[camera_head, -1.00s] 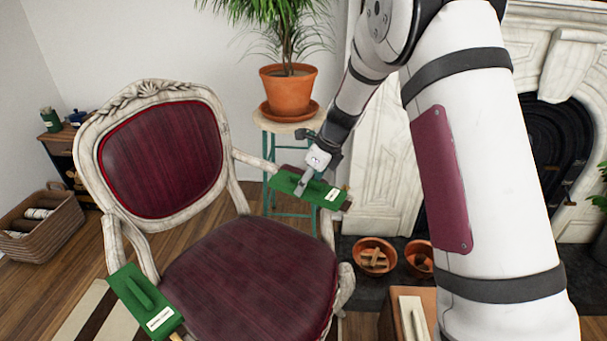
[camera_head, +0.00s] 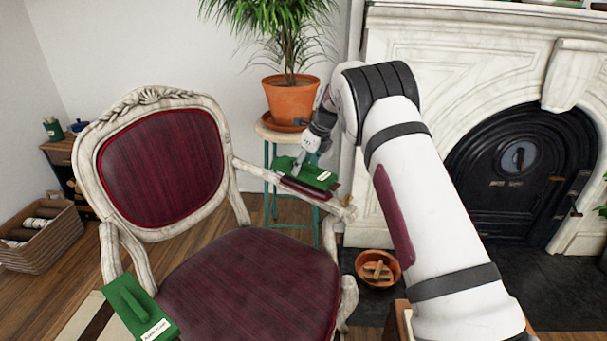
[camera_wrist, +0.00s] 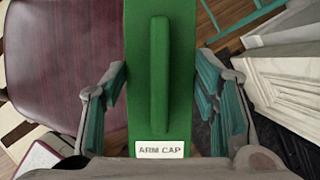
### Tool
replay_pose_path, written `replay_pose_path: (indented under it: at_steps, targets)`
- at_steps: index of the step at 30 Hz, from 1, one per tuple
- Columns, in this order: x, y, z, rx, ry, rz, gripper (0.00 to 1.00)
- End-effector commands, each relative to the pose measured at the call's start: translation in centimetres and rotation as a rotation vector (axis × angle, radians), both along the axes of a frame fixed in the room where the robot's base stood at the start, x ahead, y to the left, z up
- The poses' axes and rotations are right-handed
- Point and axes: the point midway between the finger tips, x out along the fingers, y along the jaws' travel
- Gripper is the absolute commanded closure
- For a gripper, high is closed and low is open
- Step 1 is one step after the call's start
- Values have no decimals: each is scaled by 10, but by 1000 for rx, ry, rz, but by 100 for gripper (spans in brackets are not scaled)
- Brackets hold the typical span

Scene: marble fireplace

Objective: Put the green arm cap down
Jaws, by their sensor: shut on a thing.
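My gripper (camera_head: 304,160) is shut on a green arm cap (camera_head: 318,176) with a raised ridge. The cap is at the chair's right armrest (camera_head: 335,206), whose maroon pad shows just below its near edge; I cannot tell whether they touch. In the wrist view the cap (camera_wrist: 160,100) lies lengthwise between my gripper's fingers (camera_wrist: 162,105), its "ARM CAP" label towards me, and the armrest is hidden. A second green cap (camera_head: 133,306) sits on the chair's left armrest.
The maroon chair seat (camera_head: 250,283) is bare. A potted plant (camera_head: 292,100) stands on a stool (camera_head: 268,160) behind the armrest. A terracotta bowl (camera_head: 377,268) is on the floor by the marble fireplace (camera_head: 425,110). A wicker basket (camera_head: 42,238) is at far left.

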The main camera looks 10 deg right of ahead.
Motion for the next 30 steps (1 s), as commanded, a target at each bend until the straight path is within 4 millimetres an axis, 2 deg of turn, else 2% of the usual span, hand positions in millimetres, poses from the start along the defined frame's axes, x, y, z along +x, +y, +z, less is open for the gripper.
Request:
replay_pose_path:
  at_steps: [3,10,15,18,30]
  targets:
    - [9,-1,-2,0,0,0,78]
    - [16,-2,-2,0,0,0,78]
    - [16,-2,-28,0,2,-1,78]
    - [16,-2,-37,0,1,0,78]
    - [16,-2,-40,0,0,0,78]
